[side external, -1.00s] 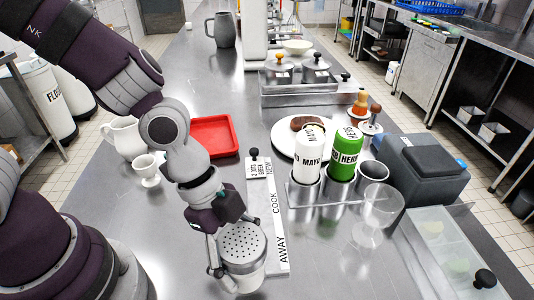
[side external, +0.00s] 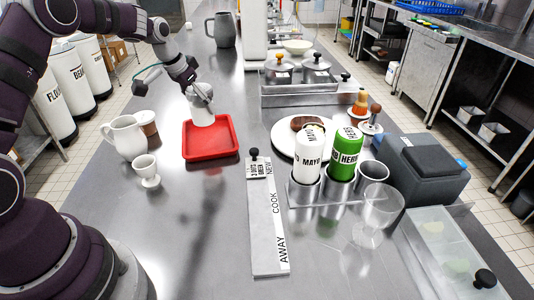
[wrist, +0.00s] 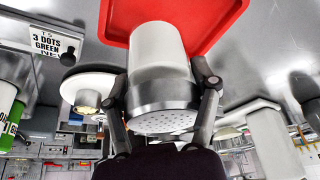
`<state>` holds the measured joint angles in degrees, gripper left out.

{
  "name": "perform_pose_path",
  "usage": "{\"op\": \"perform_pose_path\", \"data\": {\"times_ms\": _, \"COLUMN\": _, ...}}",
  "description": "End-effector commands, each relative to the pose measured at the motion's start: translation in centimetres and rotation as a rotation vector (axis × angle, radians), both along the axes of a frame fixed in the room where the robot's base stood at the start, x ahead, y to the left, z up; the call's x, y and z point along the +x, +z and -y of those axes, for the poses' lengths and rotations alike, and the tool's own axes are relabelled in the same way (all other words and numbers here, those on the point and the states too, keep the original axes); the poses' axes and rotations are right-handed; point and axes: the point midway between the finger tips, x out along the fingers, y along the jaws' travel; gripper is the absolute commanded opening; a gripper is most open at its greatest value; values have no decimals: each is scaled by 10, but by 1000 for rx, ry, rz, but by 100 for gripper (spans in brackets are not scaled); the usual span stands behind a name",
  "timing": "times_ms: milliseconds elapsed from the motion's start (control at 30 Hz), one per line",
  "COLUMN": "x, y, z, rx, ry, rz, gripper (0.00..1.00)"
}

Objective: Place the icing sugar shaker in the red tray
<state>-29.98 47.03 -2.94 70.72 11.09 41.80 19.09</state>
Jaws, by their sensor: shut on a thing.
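The icing sugar shaker (wrist: 160,65) has a white body and a perforated metal top; it also shows in the side external view (side external: 201,112). My gripper (wrist: 163,95) is shut on it, one finger on each side of the metal band. In the side external view my gripper (side external: 199,93) is at the shaker's top. The shaker is upright over the back left part of the red tray (side external: 212,154), which also shows in the wrist view (wrist: 222,14). Whether the shaker's base touches the tray floor I cannot tell.
A white jug (side external: 126,137), a brown-and-white cup (side external: 148,122) and a white egg cup (side external: 147,171) stand left of the tray. A labelled board (side external: 266,222) lies to its right, near a bottle holder (side external: 304,194). The counter in front of the tray is clear.

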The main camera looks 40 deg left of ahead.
Motion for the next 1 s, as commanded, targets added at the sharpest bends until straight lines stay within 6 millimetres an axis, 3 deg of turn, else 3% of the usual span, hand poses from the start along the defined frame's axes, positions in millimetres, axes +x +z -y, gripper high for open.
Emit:
{"op": "perform_pose_path", "data": {"times_ms": 33, "x": -1, "y": -13, "z": 1, "rx": -3, "ry": -1, "rz": -5, "gripper": 21}}
{"op": "perform_pose_path", "data": {"times_ms": 333, "x": 0, "y": -65, "z": 1, "rx": 0, "ry": -4, "rz": 0, "gripper": 21}}
{"op": "perform_pose_path", "data": {"times_ms": 733, "x": 1, "y": -72, "z": 1, "rx": 2, "ry": -6, "rz": 2, "gripper": 21}}
{"op": "perform_pose_path", "data": {"times_ms": 767, "x": 1, "y": -72, "z": 1, "rx": 2, "ry": -6, "rz": 2, "gripper": 66}}
{"op": "perform_pose_path", "data": {"times_ms": 933, "x": 1, "y": -71, "z": 1, "rx": 2, "ry": -6, "rz": 2, "gripper": 88}}
{"op": "perform_pose_path", "data": {"times_ms": 1000, "x": 1, "y": -71, "z": 1, "rx": 2, "ry": -6, "rz": 2, "gripper": 88}}
